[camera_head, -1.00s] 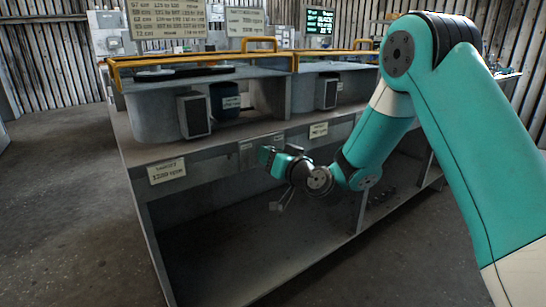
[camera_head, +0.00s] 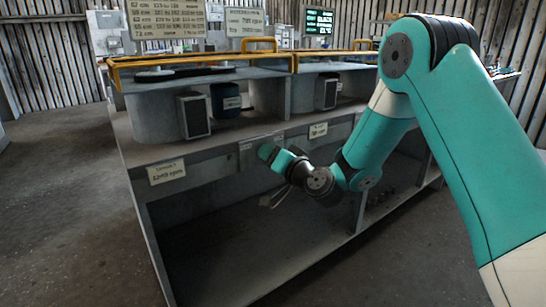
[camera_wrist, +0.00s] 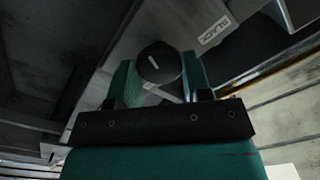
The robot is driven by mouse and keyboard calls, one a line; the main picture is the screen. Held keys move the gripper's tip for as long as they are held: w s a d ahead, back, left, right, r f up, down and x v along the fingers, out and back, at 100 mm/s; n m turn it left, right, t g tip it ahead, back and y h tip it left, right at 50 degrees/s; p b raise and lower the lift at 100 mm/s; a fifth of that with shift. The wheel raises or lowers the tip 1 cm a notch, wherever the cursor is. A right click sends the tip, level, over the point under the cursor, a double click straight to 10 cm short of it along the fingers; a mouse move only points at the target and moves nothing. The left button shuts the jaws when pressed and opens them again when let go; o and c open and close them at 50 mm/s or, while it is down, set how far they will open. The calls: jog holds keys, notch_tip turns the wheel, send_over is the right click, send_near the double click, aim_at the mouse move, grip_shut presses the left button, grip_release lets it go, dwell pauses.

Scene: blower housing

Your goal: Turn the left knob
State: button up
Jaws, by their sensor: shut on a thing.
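A dark round knob (camera_wrist: 160,64) with a pale pointer mark sits between the two teal fingers of my gripper (camera_wrist: 158,80) in the wrist view. The fingers are shut on its sides. The pointer mark is tilted in that view. In the head view my gripper (camera_head: 268,153) is against the front panel (camera_head: 225,164) of the bench, at the small grey plate (camera_head: 246,158). The knob is hidden behind the gripper there, so I cannot tell from that view whether it is the left one.
A label reading BLACK (camera_wrist: 214,33) is beside the knob. Paper labels (camera_head: 166,171) are on the bench front. Two housings with dark-faced boxes (camera_head: 194,116) stand on top under yellow rails (camera_head: 205,59). A lit green-text screen (camera_head: 319,22) hangs behind. The lower bays are open.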

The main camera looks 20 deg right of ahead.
jog(key=o, duration=0.9)
jog(key=shift+o, duration=0.2)
jog(key=b+v, duration=1.7)
jog(key=shift+s+b, duration=0.2)
jog(key=shift+b, duration=0.1)
jog(key=shift+d, duration=0.1)
